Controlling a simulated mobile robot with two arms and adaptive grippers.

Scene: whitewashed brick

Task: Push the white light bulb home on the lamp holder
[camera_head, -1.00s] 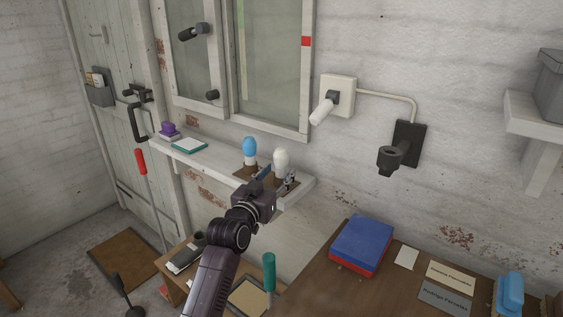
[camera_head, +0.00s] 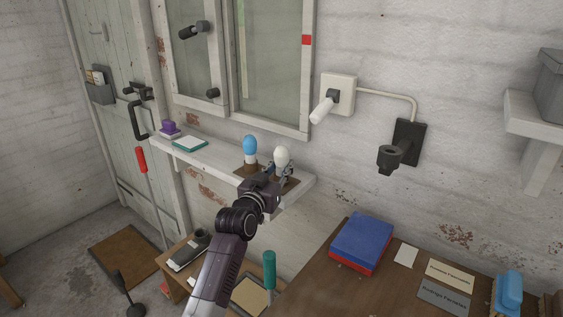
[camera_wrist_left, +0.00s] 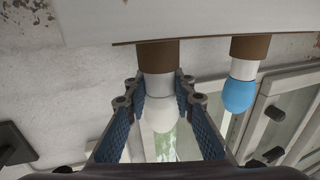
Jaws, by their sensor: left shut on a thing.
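The white light bulb (camera_head: 282,156) stands upright on the window shelf, its lower end in a brown stand. My left gripper (camera_head: 278,173) is shut around its lower part, and its blue-padded fingers (camera_wrist_left: 157,92) lie on both sides of the white bulb (camera_wrist_left: 159,112) in the left wrist view. The lamp holder (camera_head: 390,157) is a dark, empty-looking round socket on a black wall plate, to the right of the bulb and well apart from it. My right gripper is not in view.
A blue bulb (camera_head: 250,146) stands close to the left of the white one, also in the left wrist view (camera_wrist_left: 238,95). A blue-and-red box (camera_head: 362,240) lies on the bench.

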